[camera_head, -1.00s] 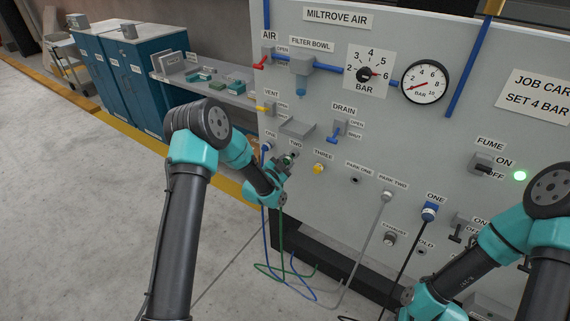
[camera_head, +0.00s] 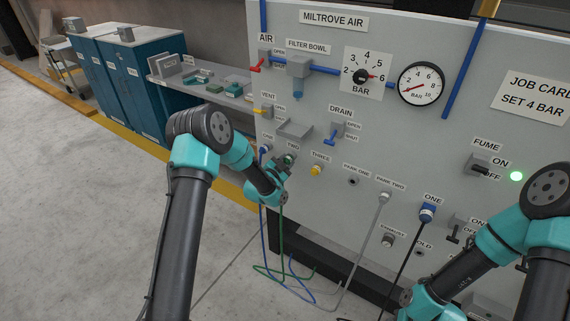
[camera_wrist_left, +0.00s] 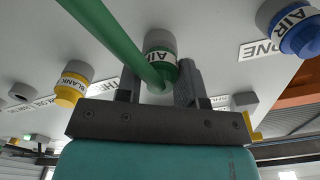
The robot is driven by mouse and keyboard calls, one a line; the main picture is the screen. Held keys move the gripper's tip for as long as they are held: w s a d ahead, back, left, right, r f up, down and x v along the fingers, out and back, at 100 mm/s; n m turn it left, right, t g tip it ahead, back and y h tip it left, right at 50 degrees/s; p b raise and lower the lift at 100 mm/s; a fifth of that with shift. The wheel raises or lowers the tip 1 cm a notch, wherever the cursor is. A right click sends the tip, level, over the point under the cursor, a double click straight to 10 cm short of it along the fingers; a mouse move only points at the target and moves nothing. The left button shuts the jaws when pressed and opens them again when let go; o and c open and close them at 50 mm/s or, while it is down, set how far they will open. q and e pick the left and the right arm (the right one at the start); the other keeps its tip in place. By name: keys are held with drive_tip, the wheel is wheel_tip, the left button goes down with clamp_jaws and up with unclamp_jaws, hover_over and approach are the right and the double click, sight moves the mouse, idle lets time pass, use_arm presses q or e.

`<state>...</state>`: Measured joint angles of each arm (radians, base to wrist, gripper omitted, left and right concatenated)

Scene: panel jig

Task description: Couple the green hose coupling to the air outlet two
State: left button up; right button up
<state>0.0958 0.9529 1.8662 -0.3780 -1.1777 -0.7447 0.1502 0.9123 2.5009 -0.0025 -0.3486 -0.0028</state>
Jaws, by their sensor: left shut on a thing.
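The green hose coupling (camera_wrist_left: 162,66) is a green body with an AIR label and a grey collar. In the head view the coupling (camera_head: 288,159) is small, at the panel just under the TWO label (camera_head: 292,147). My left gripper (camera_head: 281,170) is at the coupling from below. In the left wrist view my left gripper (camera_wrist_left: 158,88) has one finger on each side of the coupling, shut on it. The green hose (camera_wrist_left: 112,38) runs off to the upper left. Air outlet two is hidden behind the coupling; I cannot tell whether it is fully seated. My right gripper is out of view.
A blue coupling (camera_wrist_left: 298,30) is at outlet one, close on one side. A yellow blank (camera_head: 316,170) is at outlet three on the other. A grey ledge (camera_head: 294,129) juts out above. Blue and green hoses hang below (camera_head: 281,235). My right arm is at the lower right.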

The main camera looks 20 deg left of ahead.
use_arm(q)
drive_tip(key=shift+w+d, duration=0.1)
drive_tip(key=shift+w, duration=0.15)
drive_tip(key=o, duration=1.1)
drive_tip(key=v, duration=1.7)
drive_tip(key=shift+s, duration=0.2)
